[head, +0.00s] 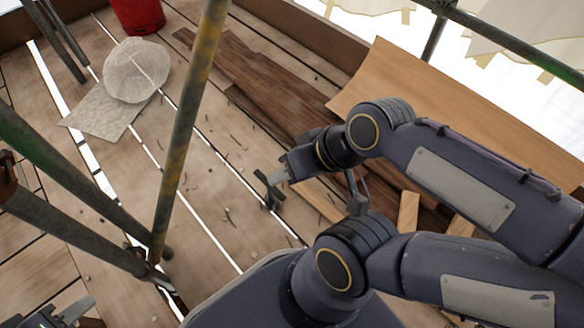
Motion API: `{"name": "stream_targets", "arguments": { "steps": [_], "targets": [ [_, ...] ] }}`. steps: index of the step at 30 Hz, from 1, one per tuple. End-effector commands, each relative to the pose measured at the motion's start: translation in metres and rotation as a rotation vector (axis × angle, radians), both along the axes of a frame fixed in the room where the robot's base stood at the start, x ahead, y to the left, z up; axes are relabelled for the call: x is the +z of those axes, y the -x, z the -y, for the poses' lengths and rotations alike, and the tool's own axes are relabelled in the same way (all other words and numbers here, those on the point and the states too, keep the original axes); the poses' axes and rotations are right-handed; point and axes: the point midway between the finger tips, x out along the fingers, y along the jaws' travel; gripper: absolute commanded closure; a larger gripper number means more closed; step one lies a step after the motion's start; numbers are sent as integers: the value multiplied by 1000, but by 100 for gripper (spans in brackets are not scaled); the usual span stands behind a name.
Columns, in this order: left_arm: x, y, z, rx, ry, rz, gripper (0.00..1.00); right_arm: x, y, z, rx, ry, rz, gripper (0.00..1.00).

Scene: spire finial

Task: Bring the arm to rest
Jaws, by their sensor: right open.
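My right arm comes in from the right edge and bends back, with its links filling the lower right. My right gripper (270,188) is open and empty above the plank floor, near the middle of the head view. A dark part of my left gripper (62,316) shows at the bottom left corner. It is cut off by the frame edge, so its jaws cannot be read. A pale rounded, wrapped-looking object (136,70) rests on a grey flat slab (100,112) at the upper left, well apart from both grippers.
Scaffold poles, one upright and rusty (187,125), stand between the rounded object and my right gripper. A red bucket (138,14) is at the back. Dark boards (270,85) and a plywood sheet (450,95) lie behind my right arm. The plank floor (215,170) has gaps and small debris.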

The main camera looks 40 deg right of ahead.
Motion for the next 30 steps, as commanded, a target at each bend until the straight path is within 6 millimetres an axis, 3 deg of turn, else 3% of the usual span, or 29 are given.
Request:
{"name": "stream_targets", "arguments": {
  "steps": [5,11,30],
  "targets": [
    [8,0,0,0,0,0,64,8,0,0,0,0,1,55],
    [56,0,0,0,0,0,64,56,-1,0,0,0,1,55],
    [322,0,0,0,0,0,64,322,-1,0,0,0,1,55]
  ]
}}
